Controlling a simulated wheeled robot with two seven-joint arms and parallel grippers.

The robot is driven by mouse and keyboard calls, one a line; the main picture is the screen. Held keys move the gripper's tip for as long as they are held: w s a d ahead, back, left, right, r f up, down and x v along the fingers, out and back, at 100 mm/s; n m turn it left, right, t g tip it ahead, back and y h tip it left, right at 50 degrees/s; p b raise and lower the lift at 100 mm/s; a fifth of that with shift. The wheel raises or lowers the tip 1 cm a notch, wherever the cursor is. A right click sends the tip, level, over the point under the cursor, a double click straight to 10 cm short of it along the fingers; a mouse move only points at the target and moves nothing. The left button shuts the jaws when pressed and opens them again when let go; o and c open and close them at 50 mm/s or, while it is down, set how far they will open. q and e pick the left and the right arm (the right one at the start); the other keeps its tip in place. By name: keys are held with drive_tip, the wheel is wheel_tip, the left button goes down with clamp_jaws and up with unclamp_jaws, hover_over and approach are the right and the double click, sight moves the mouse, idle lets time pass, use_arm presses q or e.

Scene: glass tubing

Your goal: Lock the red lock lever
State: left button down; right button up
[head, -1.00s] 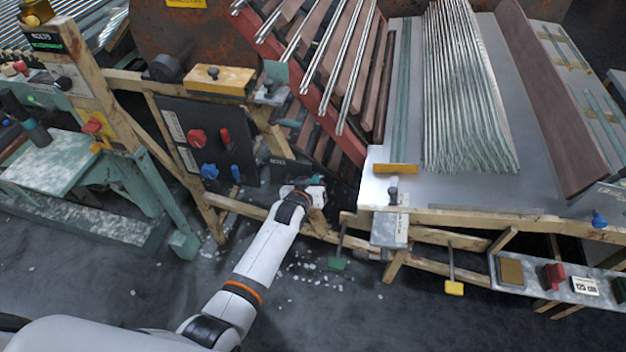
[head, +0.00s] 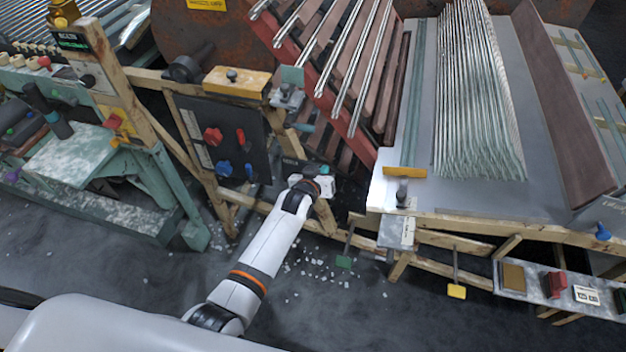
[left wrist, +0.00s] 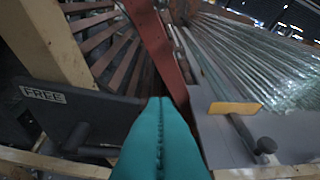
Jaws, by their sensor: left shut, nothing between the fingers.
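Two red controls sit on the black panel of the wooden frame: a red knob (head: 212,136) and a slim upright red lever (head: 240,136). I cannot tell which is the lock lever. My left gripper (head: 326,171) is right of and below that panel, beside a dark labelled plate (head: 290,162), apart from both red controls. In the left wrist view its teal fingers (left wrist: 160,103) are shut and empty. There the dark plate (left wrist: 62,118) reads "FREE" and carries a dark handle; neither red control shows. My right gripper is out of view.
A blue knob (head: 224,168) is below the red ones. The slanted red rack (head: 345,135) rises behind my left gripper. The grey glass table (head: 405,150) with an orange block (head: 405,172) stands to the right. White bits litter the open floor.

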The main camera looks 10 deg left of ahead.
use_arm(q)
drive_tip(key=d+v, duration=0.1)
drive_tip(key=v, duration=0.7)
drive_tip(key=shift+s+a, duration=0.4)
drive_tip(key=shift+s, duration=0.1)
drive_tip(key=shift+f, duration=0.2)
